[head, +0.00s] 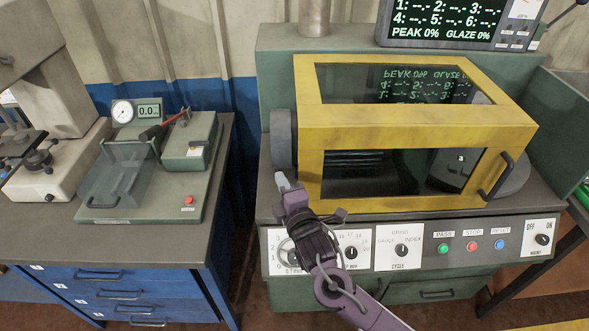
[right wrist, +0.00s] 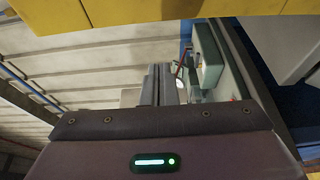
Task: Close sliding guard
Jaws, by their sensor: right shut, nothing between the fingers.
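The sliding guard (head: 405,137) is a yellow frame with dark see-through panels, standing on the green machine. A dark handle (head: 497,175) is on its right front edge. A grey wheel (head: 283,138) shows beside its left end, and part of a round grey disc (head: 515,172) shows past its right end. My right gripper (head: 283,182) is shut and empty, close to the guard's lower left corner; I cannot tell if it touches. In the right wrist view, the shut fingers (right wrist: 160,85) point away below a yellow guard edge (right wrist: 150,12). My left gripper is not in view.
The front control panel (head: 410,248) with knobs and coloured buttons lies below the guard, partly behind my right arm. A display (head: 455,22) stands above. On the left, a blue-drawer bench (head: 125,290) carries a gauge fixture (head: 150,180). A floor gap separates bench and machine.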

